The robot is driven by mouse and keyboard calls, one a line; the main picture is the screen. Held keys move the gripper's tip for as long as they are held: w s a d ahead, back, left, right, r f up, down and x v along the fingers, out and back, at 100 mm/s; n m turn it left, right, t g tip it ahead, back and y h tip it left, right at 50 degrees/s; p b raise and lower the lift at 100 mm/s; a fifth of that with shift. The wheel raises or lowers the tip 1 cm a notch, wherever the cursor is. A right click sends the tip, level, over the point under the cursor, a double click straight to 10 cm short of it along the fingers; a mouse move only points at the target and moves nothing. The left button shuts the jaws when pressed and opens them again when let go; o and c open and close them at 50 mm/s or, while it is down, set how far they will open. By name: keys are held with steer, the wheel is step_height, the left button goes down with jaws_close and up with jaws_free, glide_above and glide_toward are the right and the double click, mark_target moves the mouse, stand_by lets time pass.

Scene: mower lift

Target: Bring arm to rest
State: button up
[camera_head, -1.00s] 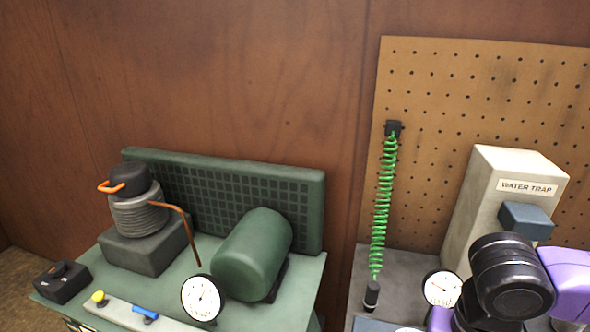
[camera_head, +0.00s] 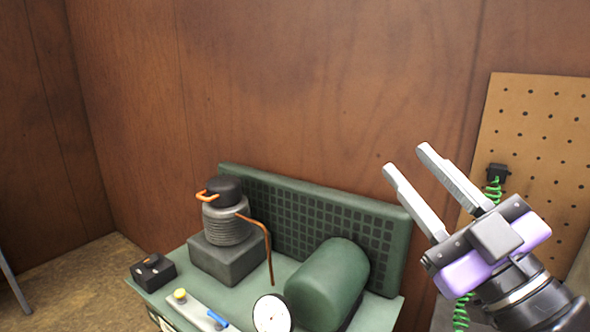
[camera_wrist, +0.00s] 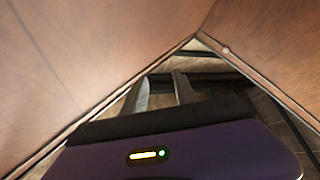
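My gripper (camera_head: 406,160) is raised in front of the wooden wall at the right of the head view, fingers pointing up and left. Its two pale fingers stand apart with nothing between them. In the wrist view the gripper (camera_wrist: 162,76) also shows two separated fingers, with nothing held. Part of my arm reaches in from the lower right corner of the head view.
Below left of my gripper stands a green compressor unit with a tank (camera_head: 328,285), a pump (camera_head: 228,225) and a gauge (camera_head: 271,314). A green coiled hose (camera_head: 461,312) hangs by the pegboard (camera_head: 540,130), partly behind my arm. The wall area left of my gripper is clear.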

steer(key=s+d+f+m+t+h, duration=0.1)
steer(key=s+d+f+m+h, duration=0.35)
steer(key=f+m+h, duration=0.35)
steer(key=s+d+f+m+t+h, duration=0.1)
steer(key=s+d+f+m+h, duration=0.4)
steer(key=m+h, duration=0.45)
steer(key=s+a+f+n+g+y, duration=0.2)
steer(key=s+f+g+y, duration=0.1)
steer(key=s+f, duration=0.9)
steer(key=s+a+f+n+g+y, duration=0.2)
steer(key=s+f+g, duration=0.3)
steer(key=s+f, duration=0.7)
steer(key=shift+s+f+n+y, duration=0.3)
steer(key=shift+f+n+y, duration=0.45)
steer(key=shift+f, duration=0.05)
